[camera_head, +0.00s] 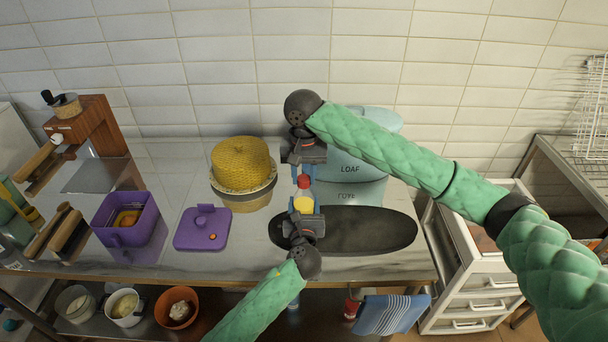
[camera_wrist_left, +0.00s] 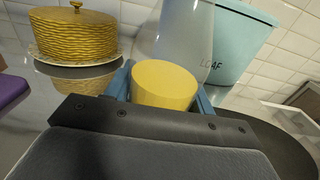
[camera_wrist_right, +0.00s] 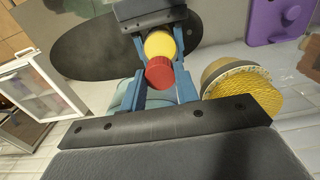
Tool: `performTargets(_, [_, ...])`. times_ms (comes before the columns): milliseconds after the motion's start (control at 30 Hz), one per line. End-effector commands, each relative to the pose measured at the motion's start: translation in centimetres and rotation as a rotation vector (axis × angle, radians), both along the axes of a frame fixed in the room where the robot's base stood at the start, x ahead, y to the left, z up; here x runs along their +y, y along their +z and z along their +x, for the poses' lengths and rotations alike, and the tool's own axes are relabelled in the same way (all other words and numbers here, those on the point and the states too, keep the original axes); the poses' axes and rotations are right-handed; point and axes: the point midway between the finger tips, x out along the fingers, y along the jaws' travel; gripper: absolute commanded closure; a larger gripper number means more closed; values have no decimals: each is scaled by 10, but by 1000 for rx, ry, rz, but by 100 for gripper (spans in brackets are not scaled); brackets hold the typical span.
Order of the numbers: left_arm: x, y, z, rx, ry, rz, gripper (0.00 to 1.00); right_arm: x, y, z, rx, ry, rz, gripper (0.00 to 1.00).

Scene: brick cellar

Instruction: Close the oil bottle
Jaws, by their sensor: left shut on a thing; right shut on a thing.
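The oil bottle (camera_head: 304,204) is yellow and stands over the dark oval board. My left gripper (camera_head: 303,210) is shut on it from the front; the left wrist view shows the yellow bottle (camera_wrist_left: 163,84) between its blue fingers. A red cap (camera_head: 304,182) shows at the bottle's far end in the head view. My right gripper (camera_head: 304,172) is shut on this cap from the back; the right wrist view shows the red cap (camera_wrist_right: 160,73) at its fingertips, against the yellow bottle (camera_wrist_right: 160,43). I cannot tell whether the cap is seated on the bottle.
The dark oval board (camera_head: 370,230) lies on the counter. A yellow woven cake dome (camera_head: 240,163), a purple lid (camera_head: 202,229) and a purple box (camera_head: 128,218) are on the left. The counter's front edge is close.

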Motion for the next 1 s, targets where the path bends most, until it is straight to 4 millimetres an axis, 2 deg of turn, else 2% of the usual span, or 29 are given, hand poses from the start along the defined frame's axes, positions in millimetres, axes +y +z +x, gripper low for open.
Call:
performTargets(500, [-1, -1, -1, 1, -2, 1, 100, 1, 0, 1, -1, -837, 3, 90])
performTargets(1000, [-2, -1, -1, 1, -3, 1, 100, 0, 0, 2, -1, -1549, 2, 90])
